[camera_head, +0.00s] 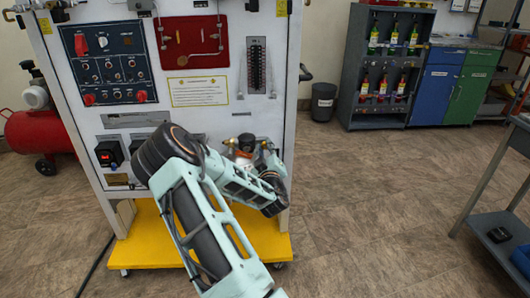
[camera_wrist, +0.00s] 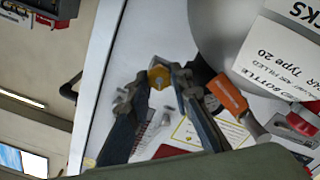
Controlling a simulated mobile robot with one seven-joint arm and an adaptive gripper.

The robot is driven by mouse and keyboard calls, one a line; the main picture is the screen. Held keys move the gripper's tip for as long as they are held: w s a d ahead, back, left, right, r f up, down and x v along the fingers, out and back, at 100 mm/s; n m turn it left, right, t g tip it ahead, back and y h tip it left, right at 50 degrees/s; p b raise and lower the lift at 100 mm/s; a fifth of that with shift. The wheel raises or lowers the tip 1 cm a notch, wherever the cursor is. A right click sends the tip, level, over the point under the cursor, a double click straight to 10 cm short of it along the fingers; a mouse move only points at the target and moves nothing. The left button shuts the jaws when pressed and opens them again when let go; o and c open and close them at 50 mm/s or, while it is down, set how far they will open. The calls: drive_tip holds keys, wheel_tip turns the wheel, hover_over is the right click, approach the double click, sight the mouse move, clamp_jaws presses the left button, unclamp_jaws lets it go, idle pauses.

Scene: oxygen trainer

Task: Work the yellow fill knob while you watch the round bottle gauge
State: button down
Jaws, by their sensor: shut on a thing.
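The yellow fill knob (camera_wrist: 158,76) shows in the wrist view, small and faceted, between the tips of my gripper (camera_wrist: 160,86). My gripper is shut on the knob, one dark finger on each side. In the head view my forearm crosses the lower front of the panel and hides much of the work spot. A small dark round fitting (camera_head: 246,143) between brass-coloured parts shows above my wrist; I cannot tell whether it is the bottle gauge. No gauge dial can be read in either view.
A grey bottle (camera_wrist: 205,30) with a white label (camera_wrist: 275,50) and an orange part (camera_wrist: 228,95) are close right of my fingers in the wrist view. The white panel (camera_head: 120,25) stands on a yellow base (camera_head: 150,250). A table (camera_head: 505,165) is at right; floor between is clear.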

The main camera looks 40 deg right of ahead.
drive_tip(key=n+b, duration=0.2)
drive_tip(key=n, duration=0.3)
drive_tip(key=shift+n+b, duration=0.3)
drive_tip(key=shift+n, duration=0.1)
idle(0.4)
drive_tip(key=c, duration=2)
unclamp_jaws()
drive_tip(key=shift+a, duration=0.1)
drive_tip(key=v, duration=1.2)
drive_tip(key=shift+f, duration=0.1)
drive_tip(key=shift+w, duration=0.1)
